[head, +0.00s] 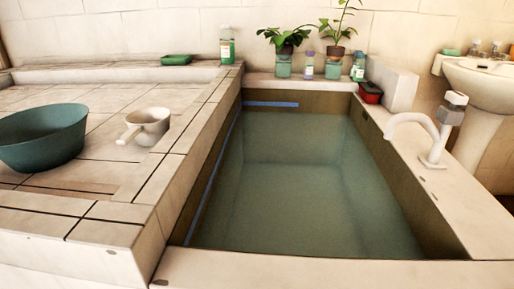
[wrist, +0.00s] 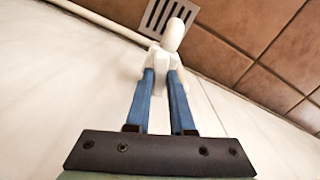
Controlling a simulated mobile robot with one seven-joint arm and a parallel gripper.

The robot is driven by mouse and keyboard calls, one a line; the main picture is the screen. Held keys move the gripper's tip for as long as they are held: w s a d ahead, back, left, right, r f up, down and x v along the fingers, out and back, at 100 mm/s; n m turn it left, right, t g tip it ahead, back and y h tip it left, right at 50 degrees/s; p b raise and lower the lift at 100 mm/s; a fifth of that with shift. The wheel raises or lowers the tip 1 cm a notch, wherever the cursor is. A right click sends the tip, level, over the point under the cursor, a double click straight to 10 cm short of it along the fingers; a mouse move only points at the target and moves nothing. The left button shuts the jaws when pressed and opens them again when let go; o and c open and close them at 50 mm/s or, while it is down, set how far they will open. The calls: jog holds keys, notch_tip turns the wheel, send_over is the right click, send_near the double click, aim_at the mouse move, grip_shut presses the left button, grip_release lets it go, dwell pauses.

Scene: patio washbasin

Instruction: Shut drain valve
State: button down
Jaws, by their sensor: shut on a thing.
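My gripper (wrist: 161,78) shows in the wrist view, with its two blue fingers close together. The fingertips are closed on a white drain valve handle (wrist: 173,38) with a rounded end. A white pipe (wrist: 98,20) runs from the upper left toward the valve. A slotted drain grate (wrist: 163,17) lies just behind the handle. The part of the valve between and behind the fingers is partly hidden. Neither my gripper nor the valve shows in the head view.
In the head view, a water-filled basin (head: 290,113) fills the middle. A teal bowl (head: 42,138) and a white dipper (head: 148,124) stand on the tiled ledge at left. A white faucet (head: 436,135) is at right. Brown floor tiles (wrist: 235,50) border the white wall in the wrist view.

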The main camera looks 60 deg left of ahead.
jog(key=shift+r+m+p, duration=0.25)
jog(key=shift+m+p, duration=0.65)
jog(key=shift+p, duration=0.2)
jog(key=shift+f+m+p, duration=0.3)
jog(key=shift+m+p, duration=0.35)
jog(key=shift+m, duration=0.75)
jog(key=c, duration=0.8)
grip_release()
notch_tip(320, 180, up, 13)
jog(key=p, duration=0.7)
